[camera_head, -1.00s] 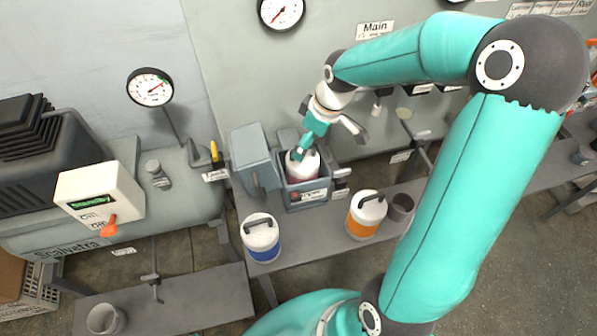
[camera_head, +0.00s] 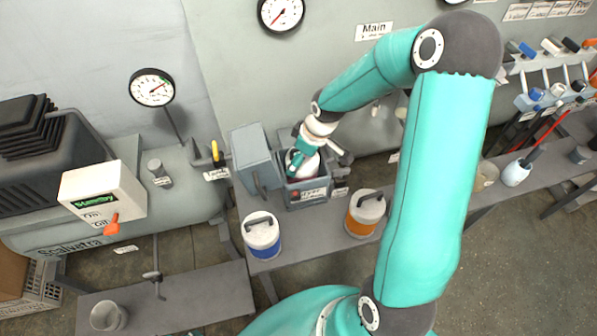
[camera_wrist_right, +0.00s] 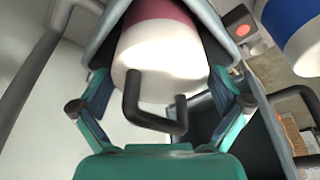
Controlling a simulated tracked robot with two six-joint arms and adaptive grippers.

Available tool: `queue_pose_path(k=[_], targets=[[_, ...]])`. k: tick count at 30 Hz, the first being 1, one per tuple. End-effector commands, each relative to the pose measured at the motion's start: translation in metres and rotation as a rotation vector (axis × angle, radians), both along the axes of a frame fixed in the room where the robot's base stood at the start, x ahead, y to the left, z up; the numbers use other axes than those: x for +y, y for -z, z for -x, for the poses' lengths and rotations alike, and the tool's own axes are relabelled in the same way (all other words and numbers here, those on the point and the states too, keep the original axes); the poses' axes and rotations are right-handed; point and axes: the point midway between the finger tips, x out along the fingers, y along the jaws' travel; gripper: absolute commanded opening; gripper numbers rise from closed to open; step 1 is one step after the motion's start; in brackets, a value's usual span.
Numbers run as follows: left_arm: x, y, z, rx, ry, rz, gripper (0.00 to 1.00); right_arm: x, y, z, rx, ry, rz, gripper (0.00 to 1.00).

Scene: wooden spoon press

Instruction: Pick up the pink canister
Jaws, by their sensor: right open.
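The pink canister sits in the grey open box (camera_head: 307,196) of the press on the bench. In the right wrist view the canister (camera_wrist_right: 165,45) shows a pink band, a white lid end and a dark handle (camera_wrist_right: 150,115). In the head view the canister (camera_head: 308,166) is partly covered by my right gripper (camera_head: 298,163), which reaches down over it from the upper right. In the wrist view the open fingers of this gripper (camera_wrist_right: 162,90) stand on either side of the lid end. Contact cannot be told. My left gripper is out of view.
A blue-and-white canister (camera_head: 262,240) stands front left of the box, and an orange-and-white one (camera_head: 364,214) front right. The box's grey raised lid (camera_head: 256,158) is at its left. A row of levers and tools (camera_head: 545,90) lies far right.

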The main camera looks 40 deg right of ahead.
Motion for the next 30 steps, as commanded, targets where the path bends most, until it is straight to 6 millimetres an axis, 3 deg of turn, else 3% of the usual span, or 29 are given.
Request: queue_pose_path(k=[2,15,30], targets=[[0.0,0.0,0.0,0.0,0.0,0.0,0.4,0.0,0.0,0.0,0.0,0.0,0.0,0.92],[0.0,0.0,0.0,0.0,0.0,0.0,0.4,0.0,0.0,0.0,0.0,0.0,0.0,0.19],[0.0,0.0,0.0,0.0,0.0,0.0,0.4,-0.001,-0.013,-0.002,-0.004,-0.001,0.004,0.19]])
